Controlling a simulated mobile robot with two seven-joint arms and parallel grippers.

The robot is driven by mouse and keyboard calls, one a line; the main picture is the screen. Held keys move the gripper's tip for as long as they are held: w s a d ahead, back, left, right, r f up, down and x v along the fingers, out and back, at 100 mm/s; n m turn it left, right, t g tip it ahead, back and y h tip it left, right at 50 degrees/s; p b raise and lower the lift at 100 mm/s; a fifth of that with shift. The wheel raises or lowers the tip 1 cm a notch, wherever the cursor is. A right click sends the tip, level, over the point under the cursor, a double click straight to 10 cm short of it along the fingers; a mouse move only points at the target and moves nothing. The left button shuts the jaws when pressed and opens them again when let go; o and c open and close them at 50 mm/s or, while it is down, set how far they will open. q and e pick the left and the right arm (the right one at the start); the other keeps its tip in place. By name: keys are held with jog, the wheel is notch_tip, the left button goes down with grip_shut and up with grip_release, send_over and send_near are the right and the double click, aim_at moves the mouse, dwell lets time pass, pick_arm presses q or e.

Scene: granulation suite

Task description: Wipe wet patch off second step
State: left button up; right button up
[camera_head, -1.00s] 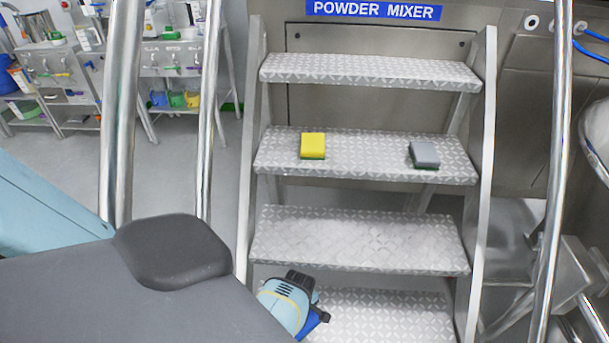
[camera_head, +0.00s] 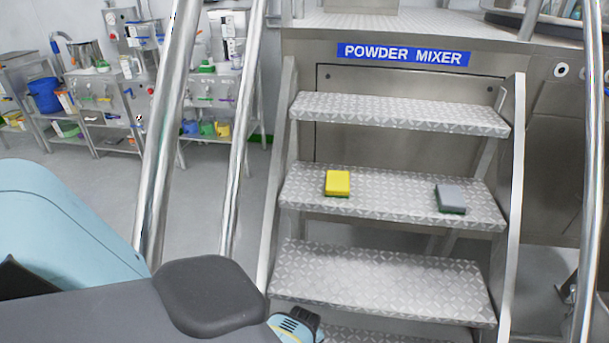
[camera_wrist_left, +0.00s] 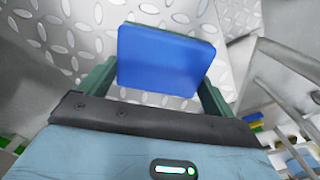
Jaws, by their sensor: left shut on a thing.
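A pale, shiny wet patch (camera_head: 372,275) lies across the second step (camera_head: 288,283) from the bottom, on patterned metal tread. My left gripper (camera_wrist_left: 160,85) is shut on a blue sponge (camera_wrist_left: 167,55), which shows between its green fingers over metal tread plate in the left wrist view. In the head view only part of this gripper (camera_head: 297,325) shows, at the bottom edge beside the lower left of the stairs, and its fingers and the blue sponge are out of frame. I cannot tell whether the blue sponge touches a tread. My right gripper is not in view.
A yellow sponge (camera_head: 338,183) and a grey sponge (camera_head: 450,198) lie on the third step (camera_head: 395,200). The top step (camera_head: 400,113) is bare. Metal handrails (camera_head: 240,140) flank the stairs. Shelves with containers (camera_head: 207,110) stand at the back left.

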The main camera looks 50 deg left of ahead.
pick_arm(q)
jog(key=shift+w+d, duration=1.05)
jog(key=shift+d, duration=0.2)
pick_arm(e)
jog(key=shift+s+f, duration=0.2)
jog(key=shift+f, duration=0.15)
pick_arm(q)
jog(key=shift+w+d+b, duration=0.1)
jog(key=shift+b, duration=0.2)
jog(key=shift+w+d+b, duration=0.45)
jog(key=shift+w+d, duration=0.4)
jog(key=shift+d, duration=0.2)
jog(key=shift+w, duration=0.1)
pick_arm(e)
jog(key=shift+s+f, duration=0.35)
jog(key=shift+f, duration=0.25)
pick_arm(q)
jog(key=shift+d, duration=0.1)
jog(key=shift+w+d+r+b, duration=0.1)
jog(key=shift+w+d+b, duration=0.4)
jog(key=shift+w+d, duration=0.65)
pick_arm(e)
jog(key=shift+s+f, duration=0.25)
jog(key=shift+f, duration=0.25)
pick_arm(q)
jog(key=shift+d, duration=0.1)
